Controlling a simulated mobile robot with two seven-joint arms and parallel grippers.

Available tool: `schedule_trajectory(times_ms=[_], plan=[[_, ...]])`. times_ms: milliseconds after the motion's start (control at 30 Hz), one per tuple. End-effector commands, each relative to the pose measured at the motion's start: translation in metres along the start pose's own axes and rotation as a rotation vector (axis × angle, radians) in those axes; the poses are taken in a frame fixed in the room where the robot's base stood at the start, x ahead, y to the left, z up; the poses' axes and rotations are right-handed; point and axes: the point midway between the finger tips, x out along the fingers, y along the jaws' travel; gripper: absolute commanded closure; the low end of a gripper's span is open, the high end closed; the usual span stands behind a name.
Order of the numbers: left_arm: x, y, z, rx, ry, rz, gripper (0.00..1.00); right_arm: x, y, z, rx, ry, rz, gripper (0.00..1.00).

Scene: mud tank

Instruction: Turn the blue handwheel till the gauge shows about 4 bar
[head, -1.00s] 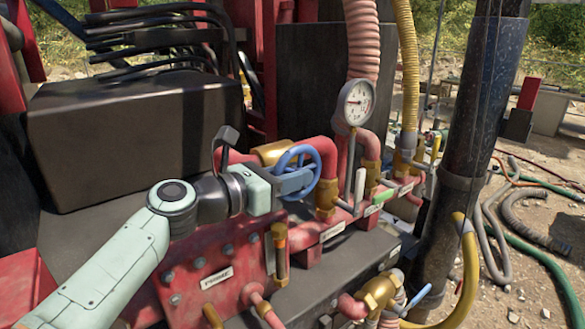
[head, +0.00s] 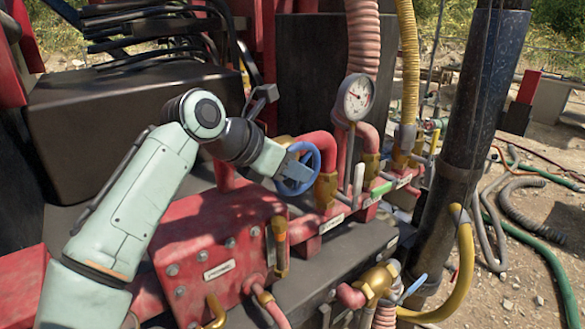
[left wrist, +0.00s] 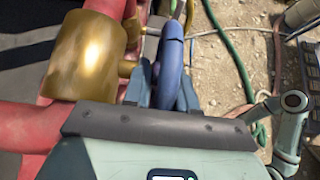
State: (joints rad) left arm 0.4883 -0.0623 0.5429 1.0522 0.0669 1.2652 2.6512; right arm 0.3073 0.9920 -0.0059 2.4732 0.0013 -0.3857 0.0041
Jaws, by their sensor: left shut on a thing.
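The blue handwheel (head: 310,158) sits on the red pipe manifold, near the middle of the head view. My left gripper (head: 291,172) is shut on its rim. In the left wrist view the blue rim (left wrist: 171,62) stands between the two fingers of the left gripper (left wrist: 163,82). The round white-faced gauge (head: 357,97) stands above and to the right of the wheel. It has a dark needle, but its scale is too small to read. My right gripper is not in view.
Red pipes with brass fittings (head: 327,190) stand close to the right of the wheel. A thick black column (head: 470,150) rises farther right. A dark box (head: 65,135) is behind my left arm. Hoses (head: 530,235) lie on the ground at right.

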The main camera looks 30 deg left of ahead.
Motion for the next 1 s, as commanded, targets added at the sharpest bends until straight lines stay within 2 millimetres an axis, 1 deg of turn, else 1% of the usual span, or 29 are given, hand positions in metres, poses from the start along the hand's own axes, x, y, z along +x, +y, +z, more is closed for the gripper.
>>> schedule_trajectory(times_ms=[467, 500, 533, 567, 867, 1000], plan=[[0.001, 0.0, -0.001, 0.002, 0.02, -0.002, 1.0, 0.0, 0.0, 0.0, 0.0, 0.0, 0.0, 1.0], [0.001, 0.0, -0.001, 0.002, 0.02, -0.002, 0.68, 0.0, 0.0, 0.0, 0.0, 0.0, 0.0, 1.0], [0.001, 0.0, -0.001, 0.002, 0.02, -0.002, 0.58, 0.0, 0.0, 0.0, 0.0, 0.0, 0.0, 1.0], [0.001, 0.0, -0.001, 0.002, 0.02, -0.002, 0.53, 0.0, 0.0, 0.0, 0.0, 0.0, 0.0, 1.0], [-0.001, 0.0, 0.0, 0.002, 0.018, -0.001, 0.53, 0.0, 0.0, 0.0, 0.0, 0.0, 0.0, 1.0], [-0.012, 0.0, 0.001, 0.001, 0.015, 0.001, 0.53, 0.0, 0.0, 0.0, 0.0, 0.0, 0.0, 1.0]])
